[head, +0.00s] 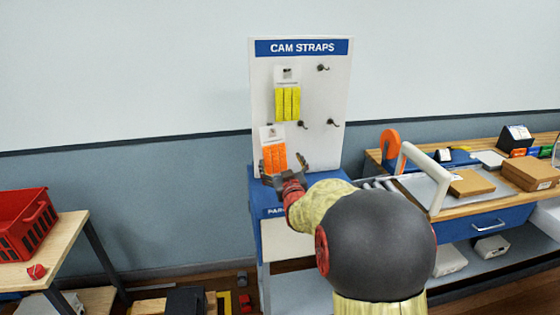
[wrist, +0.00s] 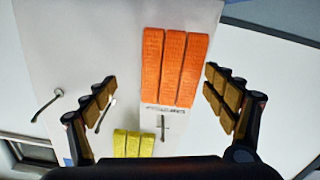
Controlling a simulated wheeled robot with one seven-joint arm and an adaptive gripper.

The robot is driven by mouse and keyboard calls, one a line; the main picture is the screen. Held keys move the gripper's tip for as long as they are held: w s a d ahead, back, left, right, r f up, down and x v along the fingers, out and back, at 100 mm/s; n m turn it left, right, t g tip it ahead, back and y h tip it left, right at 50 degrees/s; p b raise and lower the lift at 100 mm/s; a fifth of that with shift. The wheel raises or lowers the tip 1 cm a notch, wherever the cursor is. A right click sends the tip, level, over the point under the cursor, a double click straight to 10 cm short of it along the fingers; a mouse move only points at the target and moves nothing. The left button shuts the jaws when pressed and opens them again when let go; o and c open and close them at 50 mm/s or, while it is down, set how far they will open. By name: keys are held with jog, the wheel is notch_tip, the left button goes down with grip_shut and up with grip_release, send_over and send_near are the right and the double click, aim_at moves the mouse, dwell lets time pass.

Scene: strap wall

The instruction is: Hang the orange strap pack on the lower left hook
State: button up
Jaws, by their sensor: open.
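The orange strap pack (head: 274,157) is at the lower left of the white board (head: 312,100), its white card (head: 271,134) at the top. In the wrist view, the orange straps (wrist: 175,67) stand between my open fingers, with a gap on each side. A thin hook-like prong (wrist: 162,126) shows at the card's slot, so the pack appears to hang on the lower left hook. My gripper (head: 286,177) is open by the pack's lower end. It also shows in the wrist view (wrist: 165,95). The arm partly hides the pack's bottom in the head view.
A yellow strap pack (head: 287,103) hangs above the orange one. A blue base (head: 255,220) stands below the board. A workbench with boxes (head: 530,173) is to the right.

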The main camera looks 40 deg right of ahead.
jog(key=v, duration=1)
jog(key=s+a+f+n+g+y, duration=0.1)
jog(key=s+a+g+y, duration=0.15)
jog(key=a, duration=0.75)
jog(key=s+a+n+g+y, duration=0.15)
jog(key=a+y, duration=0.25)
jog(key=a, duration=0.5)
jog(key=s+a+f+g+y, duration=0.1)
jog(key=s+a+f+g, duration=0.1)
jog(key=s+a, duration=0.5)
jog(key=s+a+f+n+g+y, duration=0.1)
jog(key=s+a+f+g+y, duration=0.1)
jog(key=s+a, duration=0.6)
jog(key=s+g, duration=0.1)
jog(key=s, duration=0.1)
jog(key=shift+s+g, duration=0.3)
jog(key=shift+n, duration=0.25)
